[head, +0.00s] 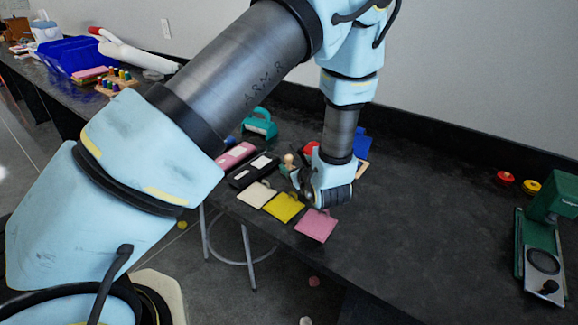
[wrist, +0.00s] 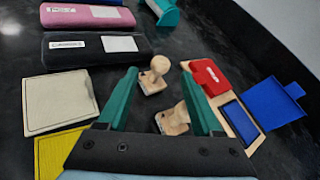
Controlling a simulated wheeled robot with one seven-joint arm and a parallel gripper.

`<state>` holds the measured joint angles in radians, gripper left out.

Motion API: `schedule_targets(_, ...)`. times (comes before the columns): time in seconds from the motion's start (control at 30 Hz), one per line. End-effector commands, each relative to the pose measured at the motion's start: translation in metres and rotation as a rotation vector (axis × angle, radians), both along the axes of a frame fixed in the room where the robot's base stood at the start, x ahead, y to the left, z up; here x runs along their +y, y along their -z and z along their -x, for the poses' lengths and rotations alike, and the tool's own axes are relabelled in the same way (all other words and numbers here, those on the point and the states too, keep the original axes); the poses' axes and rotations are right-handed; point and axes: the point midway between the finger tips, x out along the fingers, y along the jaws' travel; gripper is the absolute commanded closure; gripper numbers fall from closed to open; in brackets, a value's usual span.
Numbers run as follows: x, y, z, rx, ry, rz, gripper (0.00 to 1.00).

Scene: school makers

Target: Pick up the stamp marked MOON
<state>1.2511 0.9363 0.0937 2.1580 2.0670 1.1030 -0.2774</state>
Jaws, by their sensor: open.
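Two wooden stamps with round knobs show in the wrist view. The farther stamp (wrist: 153,76) stands upright between the tips of my gripper (wrist: 160,80). The nearer stamp (wrist: 173,119) is close to the right finger, which partly overlaps its edge. No MOON mark is readable on either, so I cannot tell which is which. My gripper is open, with green fingers spread and nothing clearly held. In the head view one stamp (head: 289,160) shows left of my wrist; the other is hidden or unclear.
A red case (wrist: 209,77) and a blue ink pad (wrist: 240,118) lie to the right. A black pouch (wrist: 95,48) and a pink pouch (wrist: 85,15) lie at upper left. Cream (wrist: 58,100), yellow and pink (head: 316,225) pieces line the front edge. The table's right middle is clear.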

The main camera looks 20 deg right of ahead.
Motion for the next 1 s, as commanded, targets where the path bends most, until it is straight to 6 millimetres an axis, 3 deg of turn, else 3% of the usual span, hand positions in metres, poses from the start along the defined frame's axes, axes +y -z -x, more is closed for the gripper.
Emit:
schedule_targets(0.33, -0.004, 0.01, -0.044, 0.0, -0.004, 0.001, 0.33)
schedule_targets(0.67, -0.005, 0.014, -0.049, 0.0, -0.001, 0.001, 0.34)
schedule_targets(1.0, -0.005, 0.014, -0.049, 0.0, -0.001, 0.001, 0.72)
